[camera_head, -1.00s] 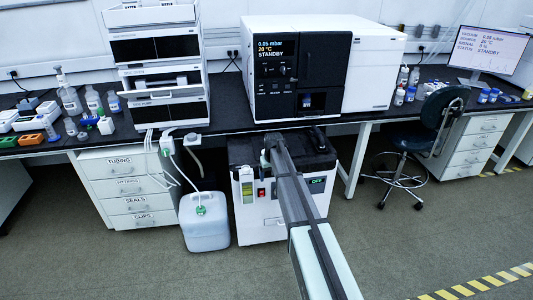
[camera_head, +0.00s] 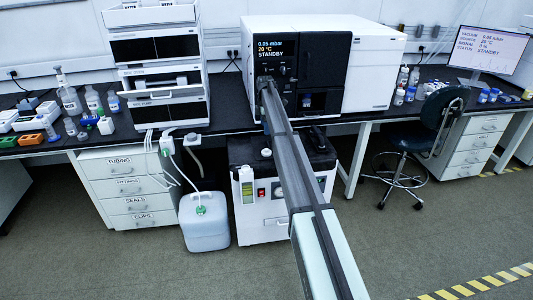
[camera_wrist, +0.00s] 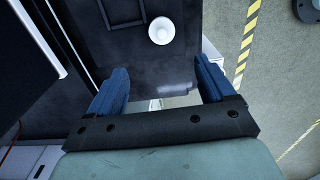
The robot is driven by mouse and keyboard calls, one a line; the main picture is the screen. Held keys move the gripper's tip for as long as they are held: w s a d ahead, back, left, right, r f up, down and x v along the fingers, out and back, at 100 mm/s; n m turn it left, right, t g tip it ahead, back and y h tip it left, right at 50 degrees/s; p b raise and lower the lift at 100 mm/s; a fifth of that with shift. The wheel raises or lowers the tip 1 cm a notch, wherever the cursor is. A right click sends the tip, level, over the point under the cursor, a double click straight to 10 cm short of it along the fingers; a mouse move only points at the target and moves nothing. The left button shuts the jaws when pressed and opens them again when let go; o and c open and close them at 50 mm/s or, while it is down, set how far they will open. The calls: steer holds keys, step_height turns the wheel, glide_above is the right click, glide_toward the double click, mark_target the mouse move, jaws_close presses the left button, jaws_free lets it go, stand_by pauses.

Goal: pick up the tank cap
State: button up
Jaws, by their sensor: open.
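A round white cap (camera_head: 266,153) sits on the dark top of the floor unit (camera_head: 292,156) under the bench. The cap also shows in the wrist view (camera_wrist: 161,30), beyond my fingertips and roughly between their lines. My gripper (camera_wrist: 163,76) is open, with two blue fingers spread wide and nothing between them. It is apart from the cap.
The black bench (camera_head: 225,121) overhangs the back of the floor unit. A black-and-white instrument (camera_head: 372,75) stands above on the bench. A drawer cabinet (camera_head: 122,185) with tubes beside it is at left. A stool (camera_head: 433,130) is at right. The front floor is clear.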

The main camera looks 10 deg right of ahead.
mark_target(266, 149)
steer(key=f+n, duration=0.1)
steer(key=f, duration=0.6)
steer(key=f+n, duration=0.1)
steer(key=f, duration=0.5)
steer(key=shift+s+d+f, duration=0.1)
steer(key=shift+s+f, duration=0.1)
steer(key=shift+f, duration=0.2)
steer(key=c, duration=1.1)
